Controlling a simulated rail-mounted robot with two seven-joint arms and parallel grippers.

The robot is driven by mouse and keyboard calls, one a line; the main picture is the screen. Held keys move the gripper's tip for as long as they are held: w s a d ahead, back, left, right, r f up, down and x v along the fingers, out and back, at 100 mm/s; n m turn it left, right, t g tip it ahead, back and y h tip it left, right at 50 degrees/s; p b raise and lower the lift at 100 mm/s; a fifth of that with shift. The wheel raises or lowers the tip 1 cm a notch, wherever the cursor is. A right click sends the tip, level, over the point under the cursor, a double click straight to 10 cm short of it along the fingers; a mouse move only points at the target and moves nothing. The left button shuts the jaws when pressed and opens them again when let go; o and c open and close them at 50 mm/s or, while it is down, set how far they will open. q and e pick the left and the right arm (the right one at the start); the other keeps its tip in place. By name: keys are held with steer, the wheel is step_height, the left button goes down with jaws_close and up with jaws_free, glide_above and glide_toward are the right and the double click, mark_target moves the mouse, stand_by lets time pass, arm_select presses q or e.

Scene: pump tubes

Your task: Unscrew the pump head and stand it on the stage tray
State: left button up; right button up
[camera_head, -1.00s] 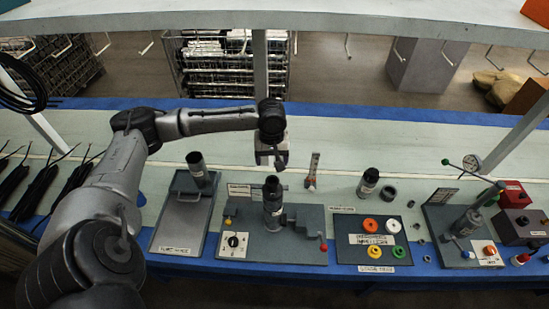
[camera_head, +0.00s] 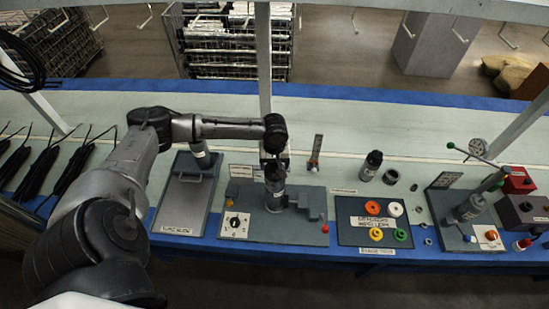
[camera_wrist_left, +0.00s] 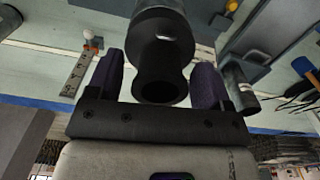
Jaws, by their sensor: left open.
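My left gripper (camera_head: 274,172) is open over the upright dark pump tube (camera_head: 275,196) on the grey fixture board. In the left wrist view the two purple fingers (camera_wrist_left: 158,82) stand on either side of the tube's dark top (camera_wrist_left: 163,50), with visible gaps at the sides. The tray labels are too small to read surely. My right gripper is not in view.
Right of the board is a dark panel (camera_head: 343,236) with coloured rings. A lever press (camera_head: 467,208) stands further right.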

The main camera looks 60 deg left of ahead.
arm_select(q)
steer(key=shift+f, duration=0.4)
steer(key=shift+c, duration=0.3)
steer(key=c, duration=1.2)
steer(key=o, duration=0.6)
steer(key=shift+c, duration=0.2)
steer(key=c, duration=0.4)
steer(key=shift+r+p, duration=0.4)
steer(key=shift+p, duration=0.05)
steer(key=shift+r+p, duration=0.95)
steer(key=shift+p, duration=0.35)
